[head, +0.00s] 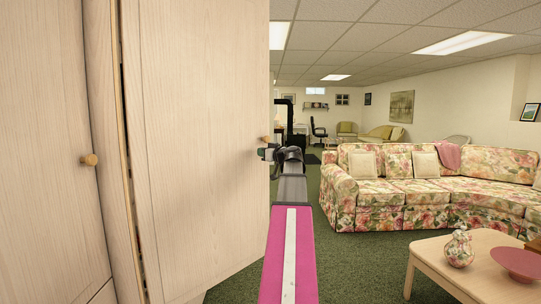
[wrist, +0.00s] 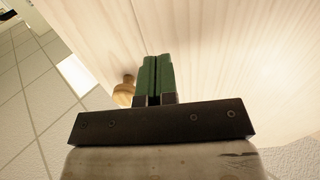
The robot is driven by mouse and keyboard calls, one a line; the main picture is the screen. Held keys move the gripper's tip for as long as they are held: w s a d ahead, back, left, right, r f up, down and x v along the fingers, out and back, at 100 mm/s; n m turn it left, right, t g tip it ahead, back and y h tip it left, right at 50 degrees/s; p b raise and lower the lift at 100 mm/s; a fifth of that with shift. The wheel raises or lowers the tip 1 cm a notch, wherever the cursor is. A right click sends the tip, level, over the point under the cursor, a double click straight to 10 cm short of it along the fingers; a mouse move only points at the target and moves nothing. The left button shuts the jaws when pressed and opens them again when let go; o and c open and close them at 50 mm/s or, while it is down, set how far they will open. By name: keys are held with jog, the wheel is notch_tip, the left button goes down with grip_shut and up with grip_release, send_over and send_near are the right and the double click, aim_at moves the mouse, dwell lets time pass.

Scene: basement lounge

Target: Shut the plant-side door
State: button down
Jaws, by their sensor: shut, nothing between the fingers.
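A pale wooden cabinet door (head: 205,130) stands ajar in the middle of the head view, with a dark gap along its left edge. Its round knob (head: 266,139) is near its right edge. My gripper (head: 264,154) is just below the knob at that edge. In the wrist view my green fingers (wrist: 158,76) are shut and empty, pointing at the door face (wrist: 215,50), with the knob (wrist: 125,91) just left of them. I cannot tell whether the fingers touch the door. Another door (head: 45,150) with a knob (head: 90,159) is at the left. No plant is in view.
A floral sofa (head: 410,190) stands at the right. In front of it is a wooden table (head: 440,262) with a floral vase (head: 459,249) and a pink bowl (head: 520,262). Green carpet (head: 365,255) is clear between the door and the sofa.

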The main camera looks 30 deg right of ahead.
aim_at(253, 151)
jog(key=shift+x, duration=1.55)
